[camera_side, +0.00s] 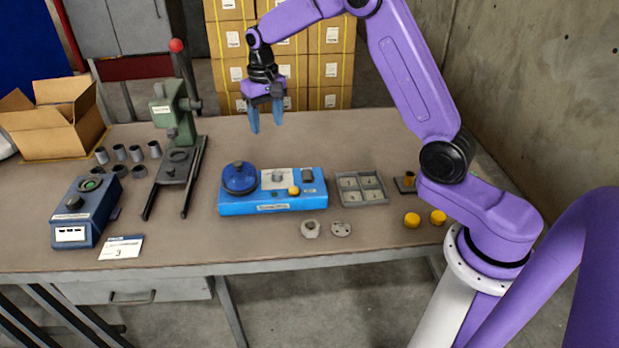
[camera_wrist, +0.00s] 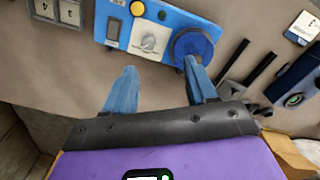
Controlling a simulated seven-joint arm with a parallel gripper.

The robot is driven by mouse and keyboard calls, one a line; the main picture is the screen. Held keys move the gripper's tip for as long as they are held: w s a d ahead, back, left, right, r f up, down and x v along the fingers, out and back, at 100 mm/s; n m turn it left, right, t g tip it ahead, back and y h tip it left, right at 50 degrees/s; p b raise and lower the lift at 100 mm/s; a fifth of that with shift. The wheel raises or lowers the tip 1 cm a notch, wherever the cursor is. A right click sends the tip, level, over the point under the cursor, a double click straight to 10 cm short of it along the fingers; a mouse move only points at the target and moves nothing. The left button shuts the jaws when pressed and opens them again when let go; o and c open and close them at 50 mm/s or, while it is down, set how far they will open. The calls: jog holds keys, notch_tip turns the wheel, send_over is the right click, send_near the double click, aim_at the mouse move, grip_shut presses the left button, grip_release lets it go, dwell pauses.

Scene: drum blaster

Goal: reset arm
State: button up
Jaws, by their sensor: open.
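My gripper (camera_side: 265,122) hangs in the air above the back part of the table, with its blue fingers pointing down. The wrist view shows the two fingers (camera_wrist: 160,90) apart with nothing between them. The blue drum machine (camera_side: 270,208) sits on the table, in front of and below my gripper. It has a dark blue dome (camera_side: 239,178) on its left, a grey knob, and a yellow button (camera_side: 294,190). The machine also shows at the top of the wrist view (camera_wrist: 150,40). My gripper touches nothing.
A green press (camera_side: 175,130) with a red-knobbed lever, several grey cups (camera_side: 120,152), a dark blue device (camera_side: 86,210) and an open carton (camera_side: 55,118) stand left. A divided grey tray (camera_side: 360,190), metal parts (camera_side: 311,228) and yellow caps (camera_side: 412,220) lie right. Stacked boxes (camera_side: 325,60) stand behind.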

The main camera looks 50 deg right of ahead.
jog(key=s+a+r+n, duration=0.2)
jog(key=s+a+n, duration=0.25)
jog(key=s, duration=0.45)
jog(key=s+a+r+n, duration=0.25)
jog(key=s+a, duration=0.35)
jog(key=s, duration=0.4)
jog(key=s+d+n, duration=0.2)
jog(key=s+n, duration=0.2)
jog(key=s, duration=0.6)
jog(key=s+d+f+n, duration=0.1)
jog(key=s+n, duration=0.3)
jog(key=s, duration=0.6)
jog(key=shift+s+d+f+n, duration=0.2)
jog(key=shift+s+d+n, duration=0.1)
jog(key=shift+d, duration=0.35)
